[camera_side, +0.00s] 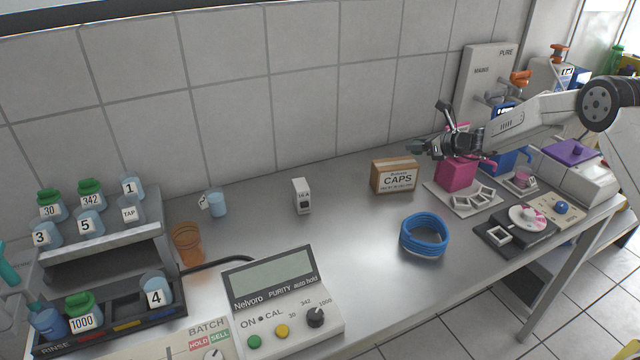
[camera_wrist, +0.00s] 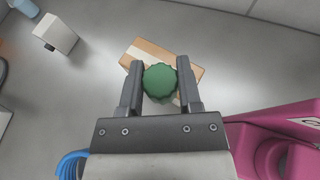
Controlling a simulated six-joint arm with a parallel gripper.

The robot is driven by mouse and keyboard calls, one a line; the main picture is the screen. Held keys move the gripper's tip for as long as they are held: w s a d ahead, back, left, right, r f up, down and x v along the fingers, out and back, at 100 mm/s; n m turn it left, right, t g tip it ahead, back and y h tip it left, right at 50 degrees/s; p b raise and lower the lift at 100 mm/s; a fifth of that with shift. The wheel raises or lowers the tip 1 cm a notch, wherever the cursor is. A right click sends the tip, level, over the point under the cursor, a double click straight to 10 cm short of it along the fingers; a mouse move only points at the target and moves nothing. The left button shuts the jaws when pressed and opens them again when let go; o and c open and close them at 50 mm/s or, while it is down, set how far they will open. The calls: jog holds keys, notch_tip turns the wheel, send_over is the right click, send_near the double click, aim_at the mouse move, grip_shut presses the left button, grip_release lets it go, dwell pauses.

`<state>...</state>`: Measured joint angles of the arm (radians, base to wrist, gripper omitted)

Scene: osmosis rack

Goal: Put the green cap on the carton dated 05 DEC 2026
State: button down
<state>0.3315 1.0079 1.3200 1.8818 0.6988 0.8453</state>
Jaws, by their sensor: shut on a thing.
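My gripper (camera_wrist: 160,82) is shut on the green cap (camera_wrist: 160,81), a ribbed round cap held between the two fingers in the wrist view. In the side view my gripper (camera_side: 424,147) is raised above and a little right of the brown carton labelled CAPS (camera_side: 396,178). The cap is small and dark there. In the wrist view the carton (camera_wrist: 190,66) lies beyond and below the cap, partly hidden by it and the fingers. The small print under CAPS is too small to read, so I cannot confirm the date.
A magenta container (camera_side: 456,174) stands close to the right of the carton, with a blue one (camera_side: 508,160) behind. A blue coil (camera_side: 424,236) lies in front. A small white block (camera_side: 301,196) stands left. The bench between block and carton is clear.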

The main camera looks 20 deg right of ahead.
aim_at(411, 166)
jog(key=shift+w+d+f, duration=0.1)
jog(key=shift+w+f, duration=0.45)
jog(key=shift+f, duration=0.05)
jog(key=shift+f, duration=0.1)
jog(key=shift+w+f, duration=0.25)
jog(key=shift+f, duration=1.5)
jog(key=shift+f, duration=0.1)
jog(key=shift+c, duration=1.4)
grip_release()
jog(key=shift+d+r, duration=0.15)
jog(key=shift+r, duration=0.1)
jog(key=v, duration=1.2)
